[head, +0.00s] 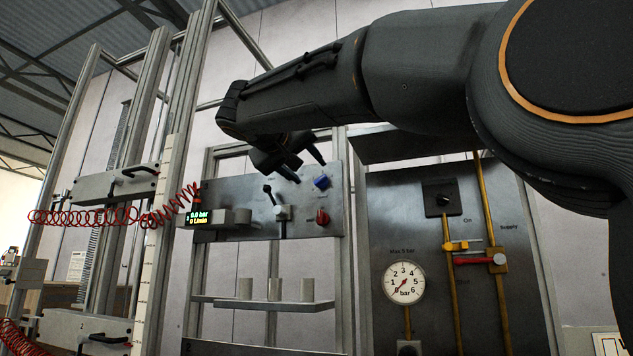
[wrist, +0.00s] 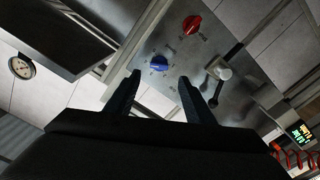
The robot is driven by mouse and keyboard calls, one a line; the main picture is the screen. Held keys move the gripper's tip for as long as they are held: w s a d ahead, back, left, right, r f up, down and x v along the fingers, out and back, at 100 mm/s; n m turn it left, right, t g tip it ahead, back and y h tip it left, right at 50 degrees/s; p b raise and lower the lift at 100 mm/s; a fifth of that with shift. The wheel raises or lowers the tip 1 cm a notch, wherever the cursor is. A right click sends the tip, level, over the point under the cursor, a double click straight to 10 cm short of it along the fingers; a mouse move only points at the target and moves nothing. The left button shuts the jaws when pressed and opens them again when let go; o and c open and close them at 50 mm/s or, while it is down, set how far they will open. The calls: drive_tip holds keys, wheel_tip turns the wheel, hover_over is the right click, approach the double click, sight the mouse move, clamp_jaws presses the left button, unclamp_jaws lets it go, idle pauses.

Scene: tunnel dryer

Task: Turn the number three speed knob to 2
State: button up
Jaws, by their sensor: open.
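A blue knob (head: 322,183) sits at the upper right of a grey metal panel (head: 240,192). It also shows in the wrist view (wrist: 158,64), with a printed scale around it too small to read. A red knob (head: 322,217) sits below it and also shows in the wrist view (wrist: 192,24). I cannot read which knob is number three. My gripper (head: 309,170) is open and empty, just in front of the panel's top edge near the blue knob. In the wrist view the blue knob appears between and beyond the fingertips (wrist: 159,84), apparently without contact.
A lever valve (head: 283,212) stands left of the knobs, beside a lit display (head: 199,218) reading 0.0 bar. A shelf (head: 262,304) with three grey cylinders is below. A supply panel (head: 380,230) with gauge (head: 404,282) and another black knob (head: 443,199) stands right.

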sight(319, 179)
drive_tip(key=p+x, duration=0.3)
drive_tip(key=x, duration=0.4)
drive_tip(key=shift+w+d, duration=0.1)
drive_tip(key=shift+d, duration=0.1)
drive_tip(key=c, duration=1.1)
